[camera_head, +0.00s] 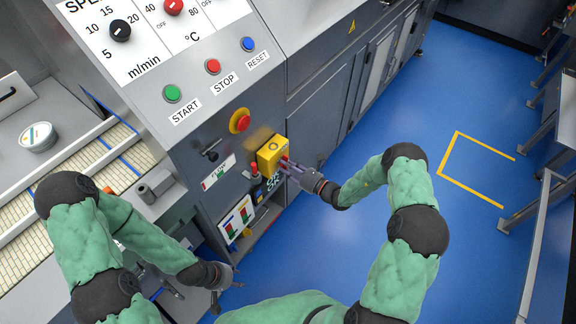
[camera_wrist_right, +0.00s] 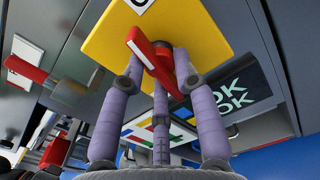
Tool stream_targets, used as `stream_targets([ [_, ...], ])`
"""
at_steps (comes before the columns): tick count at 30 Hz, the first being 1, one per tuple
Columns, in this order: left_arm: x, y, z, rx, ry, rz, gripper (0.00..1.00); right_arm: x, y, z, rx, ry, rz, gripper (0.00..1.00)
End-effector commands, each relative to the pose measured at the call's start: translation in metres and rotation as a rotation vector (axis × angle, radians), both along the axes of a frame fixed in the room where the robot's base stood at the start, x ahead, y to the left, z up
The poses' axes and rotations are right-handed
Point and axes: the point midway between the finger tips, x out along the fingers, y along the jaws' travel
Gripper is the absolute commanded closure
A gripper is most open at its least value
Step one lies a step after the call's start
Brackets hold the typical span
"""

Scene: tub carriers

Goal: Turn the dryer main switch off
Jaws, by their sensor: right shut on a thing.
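The main switch is a red handle (camera_head: 284,160) on a yellow box (camera_head: 268,154) on the machine's lower front. In the right wrist view the red handle (camera_wrist_right: 150,62) stands tilted on the yellow plate (camera_wrist_right: 100,50), with part of a white label (camera_wrist_right: 138,4) at the top edge. My right gripper (camera_head: 287,167) is at the switch. In the right wrist view its purple fingers (camera_wrist_right: 158,85) are shut on the red handle. My left gripper (camera_head: 232,275) is low in front of the machine, away from the switch; its finger opening is unclear.
A red-tipped lever (camera_head: 254,169) is close left of the yellow box and shows in the wrist view (camera_wrist_right: 30,65). A red emergency button (camera_head: 241,121) and the START (camera_head: 172,93), STOP (camera_head: 213,66) and RESET (camera_head: 248,44) buttons are above. Blue floor (camera_head: 400,130) is open to the right.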

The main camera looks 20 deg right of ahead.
Motion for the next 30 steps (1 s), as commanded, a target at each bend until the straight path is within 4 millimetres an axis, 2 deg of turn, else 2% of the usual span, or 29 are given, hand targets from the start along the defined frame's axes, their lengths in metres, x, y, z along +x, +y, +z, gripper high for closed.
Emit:
stream_targets([
  [30,0.000,0.000,0.032,0.000,0.000,0.000,0.60,-0.006,0.006,-0.003,0.756,0.606,0.001,1.00],
])
